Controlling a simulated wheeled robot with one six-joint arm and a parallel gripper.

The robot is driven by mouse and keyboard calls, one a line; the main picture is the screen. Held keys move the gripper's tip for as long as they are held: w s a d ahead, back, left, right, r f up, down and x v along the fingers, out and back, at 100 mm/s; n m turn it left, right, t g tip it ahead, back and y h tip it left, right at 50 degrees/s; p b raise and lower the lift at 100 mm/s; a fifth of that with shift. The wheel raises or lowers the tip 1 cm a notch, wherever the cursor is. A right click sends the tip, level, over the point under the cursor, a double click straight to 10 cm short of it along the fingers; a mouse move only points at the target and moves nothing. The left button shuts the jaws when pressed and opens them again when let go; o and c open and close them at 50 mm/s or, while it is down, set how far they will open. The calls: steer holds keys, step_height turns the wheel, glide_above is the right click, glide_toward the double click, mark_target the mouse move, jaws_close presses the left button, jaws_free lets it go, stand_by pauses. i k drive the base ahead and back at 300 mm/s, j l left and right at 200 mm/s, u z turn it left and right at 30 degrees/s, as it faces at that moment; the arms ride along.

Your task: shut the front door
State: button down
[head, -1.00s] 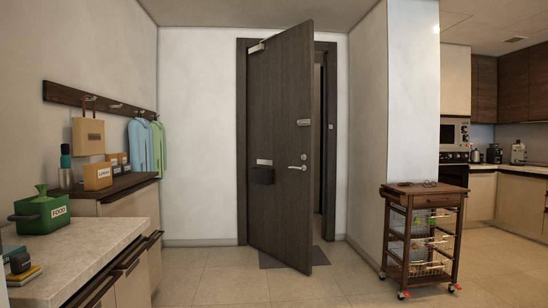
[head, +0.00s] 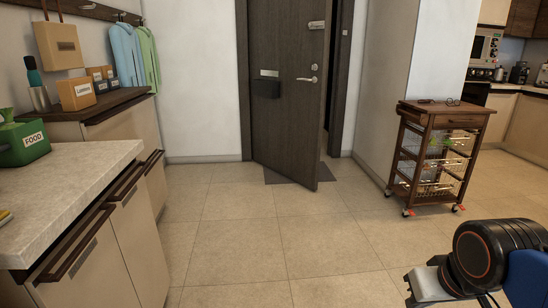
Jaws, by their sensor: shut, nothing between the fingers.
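The front door (head: 287,105) is a dark brown panel with a silver lever handle (head: 308,79), a lock above it, a letter slot and a black box at its left. It stands ajar. Its free right edge is swung out toward me, and a dark gap shows between it and the right side of the door frame (head: 341,75). Its bottom edge hangs over a grey mat (head: 302,176). Part of my arm shows at the bottom right, well in front of the door and apart from it. I cannot make out gripper fingers in this view.
A wooden trolley (head: 440,115) with wire baskets stands right of the door. A stone-topped cabinet (head: 75,165) with a green food box (head: 23,143) runs along the left. The tiled floor (head: 270,235) between them is clear. Coats (head: 127,55) hang at the left wall.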

mark_target(287, 112)
steer(key=i+u, duration=0.2)
steer(key=i, duration=1.5)
steer(key=i+z, duration=0.1)
steer(key=i, duration=0.75)
steer(key=i+j+z, duration=0.1)
steer(key=i, duration=0.75)
steer(key=j, duration=0.1)
